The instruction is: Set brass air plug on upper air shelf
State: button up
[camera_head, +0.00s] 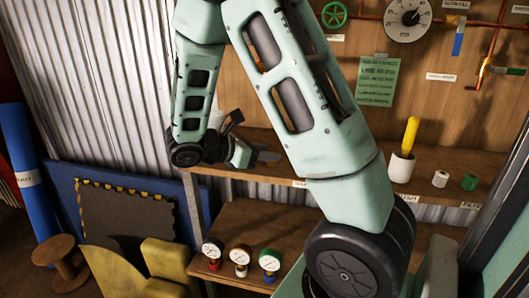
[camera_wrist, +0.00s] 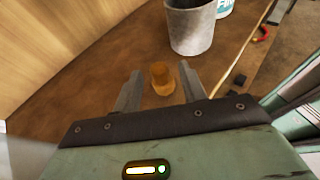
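The brass air plug (camera_wrist: 162,78) is a small amber-brown piece standing on a brown wooden surface in the wrist view. My gripper (camera_wrist: 159,69) is open, with one grey finger on each side of the plug and a narrow gap visible to each. In the head view my gripper (camera_head: 266,156) is at the left part of the upper shelf (camera_head: 340,164). The plug is hidden in the head view. Whether the plug rests fully on the shelf is hard to tell.
A grey metal bucket (camera_wrist: 192,25) stands just beyond the plug. A white cup with a yellow-handled tool (camera_head: 402,165), a white roll (camera_head: 440,179) and a green piece (camera_head: 470,182) stand at the shelf's right. Gauges (camera_head: 240,258) sit on the lower shelf.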

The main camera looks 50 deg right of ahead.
jog(key=p+v, duration=0.1)
jog(key=v, duration=1.1)
jog(key=s+a+f+m+t+y, duration=0.2)
jog(key=s+a+y, duration=0.4)
jog(key=a, duration=0.7)
jog(key=s+a+f+m+t+y, duration=0.3)
jog(key=s+a+y, duration=0.4)
jog(key=s+a, duration=0.4)
jog(key=a, duration=0.2)
jog(key=shift+a+m, duration=0.35)
jog(key=shift+m, duration=0.05)
notch_tip(320, 180, up, 13)
jog(key=p, duration=1.3)
